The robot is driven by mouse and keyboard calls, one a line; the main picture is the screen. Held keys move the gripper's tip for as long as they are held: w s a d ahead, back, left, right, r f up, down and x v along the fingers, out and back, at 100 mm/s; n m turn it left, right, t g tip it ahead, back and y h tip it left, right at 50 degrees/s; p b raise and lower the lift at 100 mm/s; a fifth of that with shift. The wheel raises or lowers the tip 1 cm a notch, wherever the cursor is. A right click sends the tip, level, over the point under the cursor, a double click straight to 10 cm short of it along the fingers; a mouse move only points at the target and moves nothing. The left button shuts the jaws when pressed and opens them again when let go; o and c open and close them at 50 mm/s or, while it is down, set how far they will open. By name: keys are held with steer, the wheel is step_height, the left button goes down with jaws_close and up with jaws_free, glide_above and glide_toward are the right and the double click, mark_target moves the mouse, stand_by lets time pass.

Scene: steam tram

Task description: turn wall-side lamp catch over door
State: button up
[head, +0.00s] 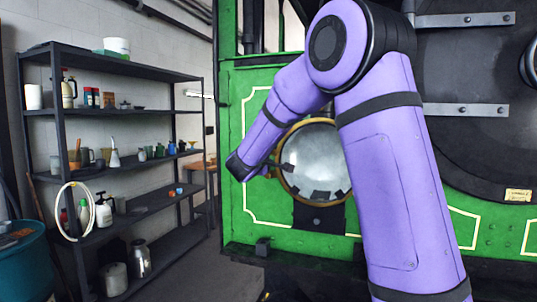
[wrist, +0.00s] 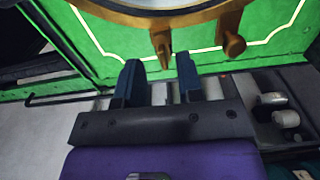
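The lamp (head: 316,160) has a round glass face in a brass rim and is mounted on the green tram front. My purple arm covers part of its right side. In the wrist view its brass rim (wrist: 150,16) crosses the top. A brass catch-like tab (wrist: 161,46) hangs from the rim, just beyond the gap between my fingertips. A brass arm with a round knob (wrist: 233,45) stands to its right. My gripper (wrist: 159,72) is open and its gap looks empty. In the head view my gripper (head: 275,166) is at the lamp's left edge, its fingers hard to make out.
A dark shelf rack (head: 120,112) with bottles, pots and a coiled hose stands along the left wall. A teal tub (head: 22,262) is at the lower left. A dark round door with metal hinge straps (head: 465,110) is at the right. Floor shows between rack and tram.

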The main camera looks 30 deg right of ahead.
steer(key=v, duration=0.8)
steer(key=s+f+m+g+y, duration=0.2)
steer(key=s+m+g+y, duration=0.4)
steer(key=s, duration=1.5)
steer(key=s+a+f+y, duration=0.2)
steer(key=s+a+y, duration=0.2)
steer(key=s, duration=0.4)
steer(key=s+a+f+m+y, duration=0.1)
steer(key=s+a+f+y, duration=0.2)
steer(key=s+a, duration=0.3)
steer(key=shift+s+a+f+y, duration=0.2)
steer(key=shift+s+a+y, duration=0.3)
steer(key=shift+s, duration=0.4)
steer(key=shift+d, duration=0.1)
